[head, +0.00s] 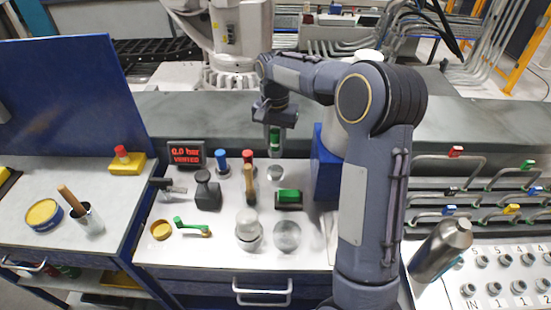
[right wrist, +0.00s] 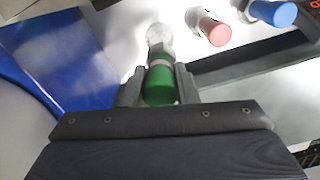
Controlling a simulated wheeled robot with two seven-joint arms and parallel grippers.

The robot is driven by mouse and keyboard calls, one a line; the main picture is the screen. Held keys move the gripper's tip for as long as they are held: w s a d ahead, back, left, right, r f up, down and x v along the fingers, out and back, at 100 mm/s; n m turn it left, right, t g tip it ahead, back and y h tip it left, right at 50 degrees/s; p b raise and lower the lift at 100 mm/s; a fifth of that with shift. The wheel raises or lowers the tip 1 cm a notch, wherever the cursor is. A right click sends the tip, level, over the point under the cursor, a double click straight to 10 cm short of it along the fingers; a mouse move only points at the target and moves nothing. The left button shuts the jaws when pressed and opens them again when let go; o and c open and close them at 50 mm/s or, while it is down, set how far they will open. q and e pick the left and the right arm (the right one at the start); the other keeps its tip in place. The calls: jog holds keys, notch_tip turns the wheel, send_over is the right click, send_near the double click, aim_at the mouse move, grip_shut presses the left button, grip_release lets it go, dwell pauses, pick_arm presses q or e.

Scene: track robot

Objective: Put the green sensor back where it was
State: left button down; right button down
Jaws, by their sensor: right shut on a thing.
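The green sensor (head: 274,139) is upright in my right gripper (head: 274,127), above the back of the middle worktop. In the right wrist view the green sensor (right wrist: 160,84) sits between the two fingers of my right gripper (right wrist: 159,88), which are shut on it. A small pale round fitting (head: 275,173) is on the worktop below it; the sensor looks apart from it. The blue sensor (head: 222,161) and the red sensor (head: 248,158) stand to the left; they also show in the right wrist view as blue (right wrist: 273,12) and red (right wrist: 213,30). My left gripper is not visible.
A display (head: 186,155) reading 0.0 bar VENTED stands at the back left. A green-topped block (head: 289,198), a wooden-handled tool (head: 250,182) and a dark weight-like block (head: 208,192) are in front.

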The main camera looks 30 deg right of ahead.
aim_at(275, 158)
notch_tip(275, 158, down, 8)
jog(key=shift+s+r+p, duration=0.1)
jog(key=shift+p, duration=0.25)
jog(key=c, duration=1.1)
grip_release()
jog(key=shift+f, duration=0.2)
jog(key=shift+c, duration=0.2)
